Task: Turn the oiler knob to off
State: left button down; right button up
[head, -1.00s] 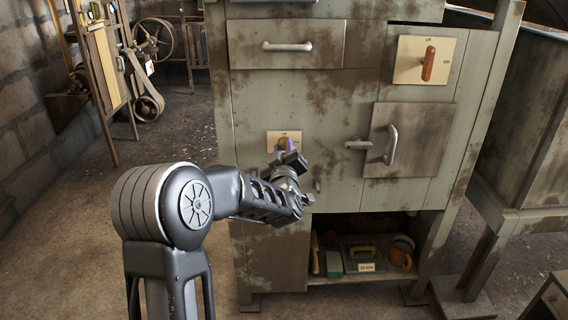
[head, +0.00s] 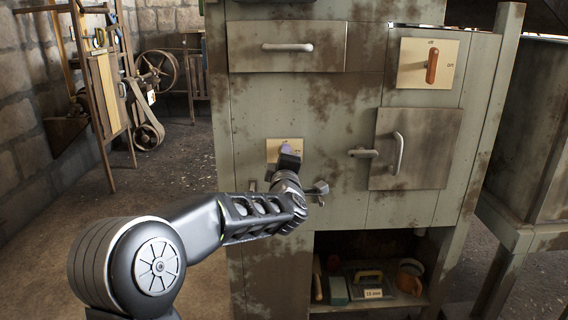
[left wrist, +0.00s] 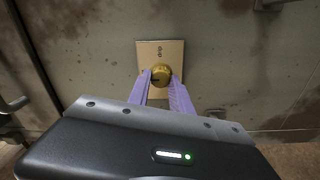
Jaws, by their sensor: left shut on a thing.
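The oiler knob (left wrist: 161,73) is a round brass knob on a small cream plate (left wrist: 174,48) on the cabinet front. In the left wrist view my left gripper (left wrist: 161,83) has its two purple fingers on either side of the knob, closed on it. In the head view the plate (head: 272,146) shows in part, and my left gripper (head: 285,150) covers the knob. The marks on the plate are too small to read. My right gripper is not in view.
The grey-green cabinet has a drawer handle (head: 288,47) above, an orange switch lever (head: 432,66) at upper right and a small door with a handle (head: 398,153) at right. An open shelf (head: 370,304) below holds several objects. Open floor lies to the left.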

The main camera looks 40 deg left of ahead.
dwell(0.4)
pick_arm(q)
jog(key=c, duration=1.1)
grip_release()
jog(key=shift+c, duration=0.2)
jog(key=p+v, duration=0.1)
jog(key=v, duration=0.7)
jog(key=shift+w, duration=0.1)
